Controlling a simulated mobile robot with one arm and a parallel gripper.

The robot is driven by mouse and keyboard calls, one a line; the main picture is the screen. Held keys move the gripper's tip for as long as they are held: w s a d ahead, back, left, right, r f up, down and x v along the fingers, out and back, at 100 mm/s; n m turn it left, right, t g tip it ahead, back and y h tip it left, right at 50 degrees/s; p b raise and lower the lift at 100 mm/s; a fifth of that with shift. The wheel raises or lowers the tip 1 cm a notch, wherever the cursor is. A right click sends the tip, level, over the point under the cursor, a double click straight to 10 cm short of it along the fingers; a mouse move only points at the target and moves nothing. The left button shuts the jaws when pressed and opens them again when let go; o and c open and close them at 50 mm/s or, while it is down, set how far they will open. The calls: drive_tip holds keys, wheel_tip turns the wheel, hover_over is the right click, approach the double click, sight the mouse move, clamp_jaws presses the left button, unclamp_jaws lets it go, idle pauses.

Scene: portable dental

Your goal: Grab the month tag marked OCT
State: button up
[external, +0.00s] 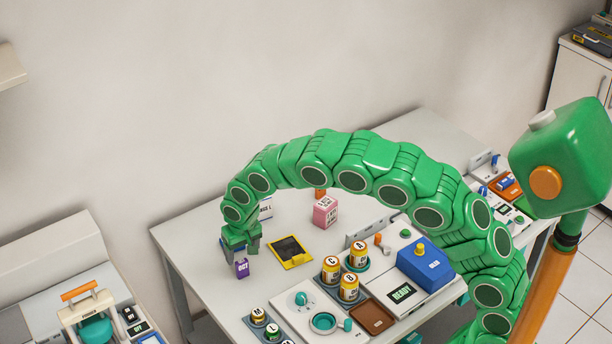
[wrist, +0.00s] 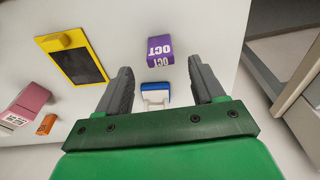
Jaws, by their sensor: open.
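The purple month tag marked OCT (external: 242,268) stands on the grey table near its left edge, just in front of my gripper (external: 240,246) in the external view. In the wrist view the OCT tag (wrist: 160,51) lies just beyond the fingertips, roughly centred between them. My gripper (wrist: 160,70) is open, with a finger to each side and nothing held. A small blue and white object (wrist: 155,94) shows between the fingers, nearer the palm; I cannot tell whether they touch it.
Lettered canisters (external: 331,269) and a blue device (external: 425,267) stand further right. The table's left edge is close to the tag.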

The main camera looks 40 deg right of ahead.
sight(242, 260)
drive_tip(key=shift+w+f, duration=0.2)
drive_tip(key=shift+f, duration=1)
drive_tip(key=shift+w+f, duration=0.2)
drive_tip(key=shift+f, duration=1.05)
drive_tip(key=shift+w+f, duration=0.2)
drive_tip(key=shift+f, duration=1)
drive_tip(key=c, duration=1)
